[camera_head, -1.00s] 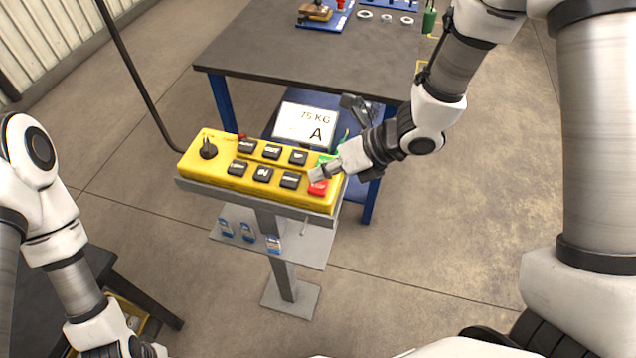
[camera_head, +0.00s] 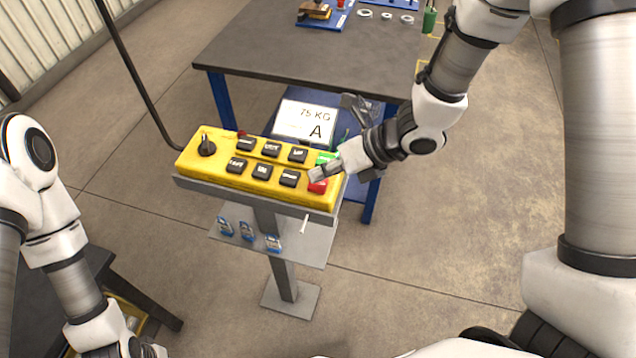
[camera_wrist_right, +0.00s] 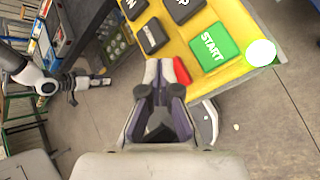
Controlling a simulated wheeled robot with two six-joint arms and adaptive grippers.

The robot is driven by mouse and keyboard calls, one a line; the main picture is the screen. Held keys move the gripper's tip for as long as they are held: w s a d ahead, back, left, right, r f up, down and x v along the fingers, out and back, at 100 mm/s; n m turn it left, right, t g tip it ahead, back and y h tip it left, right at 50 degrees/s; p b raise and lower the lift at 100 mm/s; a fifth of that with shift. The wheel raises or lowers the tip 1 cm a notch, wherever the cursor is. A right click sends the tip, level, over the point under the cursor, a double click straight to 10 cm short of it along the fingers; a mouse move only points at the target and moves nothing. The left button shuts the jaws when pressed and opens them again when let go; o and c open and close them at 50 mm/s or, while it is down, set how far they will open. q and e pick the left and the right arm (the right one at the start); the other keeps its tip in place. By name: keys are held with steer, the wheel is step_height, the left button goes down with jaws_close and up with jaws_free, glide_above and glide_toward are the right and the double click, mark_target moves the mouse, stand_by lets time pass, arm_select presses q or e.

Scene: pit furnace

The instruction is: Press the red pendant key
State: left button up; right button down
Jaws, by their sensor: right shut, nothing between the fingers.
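The yellow pendant (camera_head: 222,172) lies on a grey stand, with several black keys, a black rotary knob and a green key. The red key (camera_head: 319,187) is at its near right corner. In the right wrist view the red key (camera_wrist_right: 181,69) is partly hidden behind the fingertips. My right gripper (camera_head: 318,176) is shut and empty, its tips at the red key's upper edge; I cannot tell whether they touch it. In the right wrist view the shut fingertips (camera_wrist_right: 158,68) lie just left of the red key. The green START key (camera_wrist_right: 214,48) is beyond them. My left gripper's fingers are not visible.
A dark-topped table (camera_head: 300,50) with blue legs stands behind the pendant. A sign reading 75 KG A (camera_head: 305,122) stands behind the pendant. A lower grey shelf (camera_head: 310,245) holds several small blue-labelled items. A lit green lamp (camera_wrist_right: 261,52) is at the pendant's end.

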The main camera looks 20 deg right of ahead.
mark_target(321, 183)
steer(key=shift+f+b, duration=0.5)
stand_by(0.8)
steer(key=shift+r, duration=0.1)
steer(key=shift+r+p, duration=0.6)
steer(key=shift+r, duration=0.2)
steer(key=shift+r, duration=0.1)
step_height(321, 183, up, 5)
steer(key=p, duration=0.3)
steer(key=shift+p, duration=0.4)
stand_by(0.4)
